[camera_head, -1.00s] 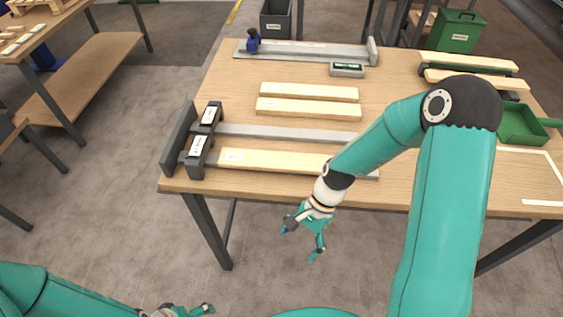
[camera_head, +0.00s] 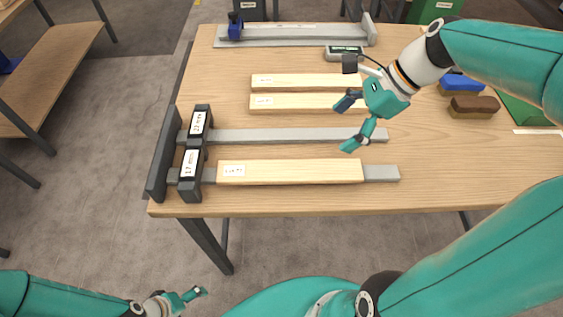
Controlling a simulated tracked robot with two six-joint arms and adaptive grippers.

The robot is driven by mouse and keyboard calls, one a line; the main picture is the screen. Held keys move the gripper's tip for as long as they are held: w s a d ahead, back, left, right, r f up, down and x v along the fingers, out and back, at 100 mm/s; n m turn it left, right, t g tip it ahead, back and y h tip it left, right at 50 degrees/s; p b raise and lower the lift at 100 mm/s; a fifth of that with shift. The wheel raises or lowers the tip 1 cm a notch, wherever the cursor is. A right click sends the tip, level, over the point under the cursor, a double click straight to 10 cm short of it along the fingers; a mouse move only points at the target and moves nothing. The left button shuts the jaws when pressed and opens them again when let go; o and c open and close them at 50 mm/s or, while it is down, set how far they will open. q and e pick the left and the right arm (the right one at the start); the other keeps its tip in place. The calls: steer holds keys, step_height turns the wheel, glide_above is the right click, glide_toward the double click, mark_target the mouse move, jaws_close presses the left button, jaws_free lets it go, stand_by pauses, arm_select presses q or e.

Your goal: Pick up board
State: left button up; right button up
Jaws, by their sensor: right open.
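A pale wooden board (camera_head: 295,172) with a white label lies on the front metal bar of a stop fixture, its left end by the block marked 17 mm (camera_head: 190,165). Two more pale boards, a rear one (camera_head: 315,82) and a front one (camera_head: 300,103), lie side by side mid-table. My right gripper (camera_head: 346,124) is open and empty, fingers pointing left, above the table near the front loose board's right end, which it partly covers. No contact with a board is clear. My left gripper (camera_head: 193,297) is low at the bottom left, away from the table; its jaw opening is unclear.
A second block (camera_head: 199,122) stands on the rear metal bar (camera_head: 290,135). A long rail with a blue clamp (camera_head: 235,26) lies at the back. A grey meter (camera_head: 343,53) and brushes (camera_head: 473,107) lie near my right arm. Bare tabletop (camera_head: 470,160) shows at right.

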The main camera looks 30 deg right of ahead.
glide_toward(290, 170)
steer(key=shift+w+a+f+b, duration=0.1)
steer(key=shift+w+f+b, duration=0.3)
steer(key=shift+f, duration=0.6)
steer(key=shift+a+x, duration=0.15)
steer(key=shift+x, duration=1.45)
steer(key=shift+a+x, duration=0.15)
steer(key=shift+x, duration=1.45)
steer(key=shift+s+r, duration=0.1)
steer(key=shift+r, duration=0.1)
steer(key=shift+c, duration=0.4)
steer(key=c, duration=1.3)
steer(key=shift+o, duration=0.2)
